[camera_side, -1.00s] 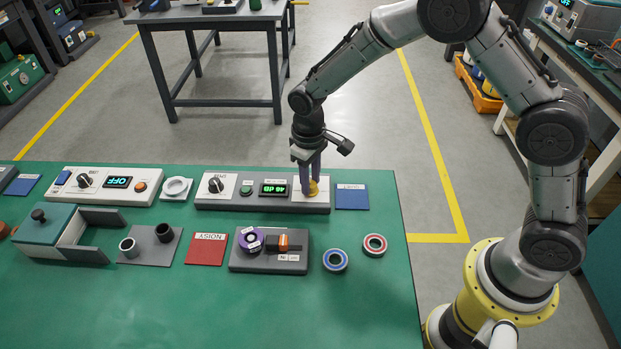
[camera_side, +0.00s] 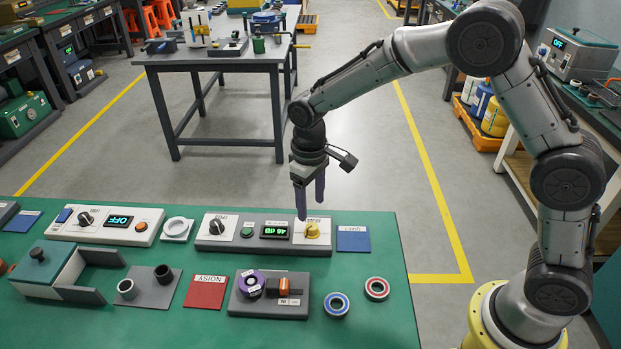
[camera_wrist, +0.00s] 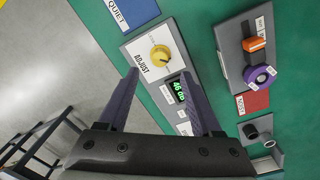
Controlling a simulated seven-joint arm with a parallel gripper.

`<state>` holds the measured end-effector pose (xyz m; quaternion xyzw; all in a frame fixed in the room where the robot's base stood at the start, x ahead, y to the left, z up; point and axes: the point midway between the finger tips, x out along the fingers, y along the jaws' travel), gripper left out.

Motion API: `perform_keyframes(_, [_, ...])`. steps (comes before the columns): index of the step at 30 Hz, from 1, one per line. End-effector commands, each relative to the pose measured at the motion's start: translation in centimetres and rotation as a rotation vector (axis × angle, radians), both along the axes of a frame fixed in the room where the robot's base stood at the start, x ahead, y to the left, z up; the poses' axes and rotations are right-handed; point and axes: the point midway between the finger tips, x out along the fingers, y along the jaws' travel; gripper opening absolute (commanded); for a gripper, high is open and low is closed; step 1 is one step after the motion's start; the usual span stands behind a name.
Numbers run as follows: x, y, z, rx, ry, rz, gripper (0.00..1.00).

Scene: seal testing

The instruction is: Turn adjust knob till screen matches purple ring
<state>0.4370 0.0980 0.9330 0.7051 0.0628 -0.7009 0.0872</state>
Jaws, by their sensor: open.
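The yellow adjust knob (camera_side: 312,231) sits on a white plate at the right end of the grey control box (camera_side: 264,248). It also shows in the wrist view (camera_wrist: 160,53), beside the word ADJUST. The green screen (camera_side: 275,231) left of the knob reads about 46 or 48 dB; in the wrist view the screen (camera_wrist: 179,91) reads 46 dB. The purple ring (camera_side: 251,283) lies on a grey fixture; a small label on it is too small to read. My gripper (camera_side: 310,203) is open and empty, above and slightly behind the knob, not touching it.
A black selector knob (camera_side: 217,226) and green button (camera_side: 247,232) share the box. A blue QUIET mat (camera_side: 353,239) lies at its right. A blue ring (camera_side: 337,304) and a red ring (camera_side: 377,289) lie in front. A red mat (camera_side: 206,291) lies left of the fixture.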

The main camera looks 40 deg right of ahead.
Motion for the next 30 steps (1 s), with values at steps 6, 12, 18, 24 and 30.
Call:
perform_keyframes(6, [0.0, 0.2, 4.4, 0.000, -0.002, 0.000, 0.66])
perform_keyframes(12, [0.0, 0.3, 6.7, 0.000, -0.001, 0.000, 0.66])
perform_keyframes(18, [-0.1, 0.3, 7.3, 0.000, 0.002, 0.000, 0.66])
perform_keyframes(24, [-0.1, 0.3, 7.3, 0.000, 0.001, 0.000, 0.66])
perform_keyframes(30, [0.1, -0.9, 10.5, 0.016, -0.068, -0.027, 0.66])
